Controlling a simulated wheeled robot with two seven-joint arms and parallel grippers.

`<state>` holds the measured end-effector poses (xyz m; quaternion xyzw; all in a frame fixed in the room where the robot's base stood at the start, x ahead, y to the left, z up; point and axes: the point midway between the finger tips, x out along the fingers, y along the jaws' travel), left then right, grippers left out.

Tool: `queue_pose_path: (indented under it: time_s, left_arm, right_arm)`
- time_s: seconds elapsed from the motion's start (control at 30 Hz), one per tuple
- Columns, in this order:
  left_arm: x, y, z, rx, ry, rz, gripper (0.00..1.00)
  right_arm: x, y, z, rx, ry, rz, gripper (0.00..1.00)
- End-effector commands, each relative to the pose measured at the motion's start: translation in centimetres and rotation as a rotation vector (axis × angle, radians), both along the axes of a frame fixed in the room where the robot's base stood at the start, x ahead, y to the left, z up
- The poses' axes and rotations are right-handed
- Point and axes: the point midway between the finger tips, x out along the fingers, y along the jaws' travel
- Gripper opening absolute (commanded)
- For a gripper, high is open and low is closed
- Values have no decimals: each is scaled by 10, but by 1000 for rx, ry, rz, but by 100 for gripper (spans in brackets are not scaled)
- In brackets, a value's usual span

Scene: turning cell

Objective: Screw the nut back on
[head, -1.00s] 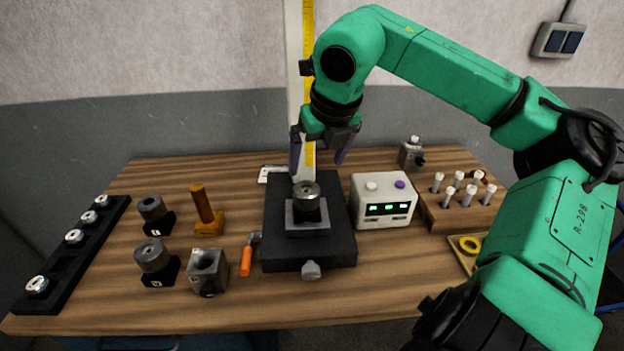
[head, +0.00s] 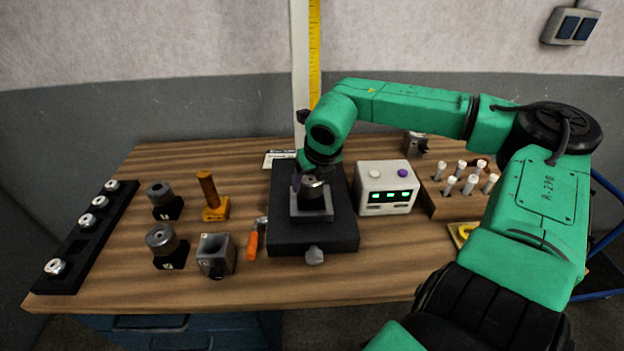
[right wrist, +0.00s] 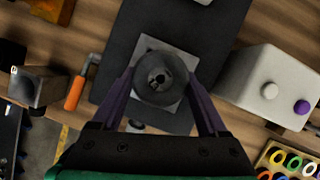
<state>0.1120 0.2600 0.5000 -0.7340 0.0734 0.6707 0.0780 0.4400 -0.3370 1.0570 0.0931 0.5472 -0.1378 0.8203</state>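A round grey metal part (right wrist: 160,80) with a central hole, seemingly the nut, sits on a grey square block (head: 313,211) on the black fixture plate (head: 288,240). My right gripper (right wrist: 161,74) has lowered over it. Its purple fingers stand on either side of the round part, with narrow gaps in the right wrist view, and look open. In the head view my right gripper (head: 311,186) and wrist partly cover the part. Whether a fingertip touches it is hard to tell. My left gripper is not in view.
Right of the plate is a white box (head: 385,187) with green displays, then a wooden peg holder (head: 437,206). Left are an orange-handled tool (head: 252,246), a grey hollow block (head: 216,258), a brown post (head: 208,190), two round parts on black bases, and a black rack (head: 80,248).

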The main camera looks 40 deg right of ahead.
Motion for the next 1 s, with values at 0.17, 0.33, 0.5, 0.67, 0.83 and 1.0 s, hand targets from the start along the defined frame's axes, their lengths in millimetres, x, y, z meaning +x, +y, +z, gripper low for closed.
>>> queue_pose_path:
  time_s: [0.17, 0.33, 0.5, 0.67, 0.83, 1.0]
  left_arm:
    - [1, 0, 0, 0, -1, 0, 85]
    - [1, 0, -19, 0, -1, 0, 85]
    - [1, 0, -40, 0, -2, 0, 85]
    - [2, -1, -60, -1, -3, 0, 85]
    - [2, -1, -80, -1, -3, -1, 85]
    - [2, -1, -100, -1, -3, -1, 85]
  right_arm:
    - [0, 0, 0, -2, 1, -1, 12]
    - [0, -1, -6, -4, 0, -61, 12]
    - [0, -1, -6, -6, 0, -174, 12]
    - [0, -2, -6, -6, 1, -295, 12]
    - [0, -1, -6, -7, -1, -440, 12]
    - [0, -2, -6, -9, -2, -614, 12]
